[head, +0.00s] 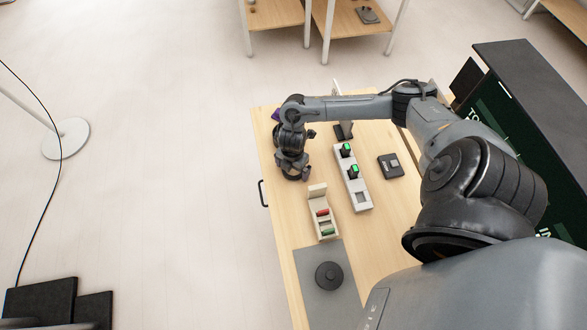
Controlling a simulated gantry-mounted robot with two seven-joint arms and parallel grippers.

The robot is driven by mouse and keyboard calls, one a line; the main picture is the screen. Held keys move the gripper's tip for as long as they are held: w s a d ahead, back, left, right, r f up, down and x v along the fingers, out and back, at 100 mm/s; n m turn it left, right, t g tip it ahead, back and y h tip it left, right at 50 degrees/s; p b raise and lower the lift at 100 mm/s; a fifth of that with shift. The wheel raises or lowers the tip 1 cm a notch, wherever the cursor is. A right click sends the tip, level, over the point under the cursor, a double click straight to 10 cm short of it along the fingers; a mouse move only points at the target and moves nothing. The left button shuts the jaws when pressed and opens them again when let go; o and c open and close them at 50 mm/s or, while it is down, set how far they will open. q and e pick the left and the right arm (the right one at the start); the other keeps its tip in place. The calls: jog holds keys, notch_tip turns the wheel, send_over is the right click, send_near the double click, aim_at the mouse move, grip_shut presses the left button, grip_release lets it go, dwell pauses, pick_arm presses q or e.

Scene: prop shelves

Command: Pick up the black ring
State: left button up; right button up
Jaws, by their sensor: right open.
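A round black disc-like piece (329,275) with a small raised centre lies flat on a grey mat (308,262) at the near end of the wooden table (285,237). It is the only black ring-shaped thing I can make out, and I cannot see a hole in it. My right gripper (296,174) is over the table's far left part, well beyond the black piece and apart from it. It is open. The wrist hides much of the fingers and what lies under them. My left gripper is not in view.
A tan rack (318,192) with red and green pieces stands between gripper and mat. Beside it are a pale block (361,198) with green-lit black pieces and a small black device (390,166). A dark board (525,70) stands to the right.

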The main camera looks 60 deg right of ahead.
jog(key=c, duration=0.8)
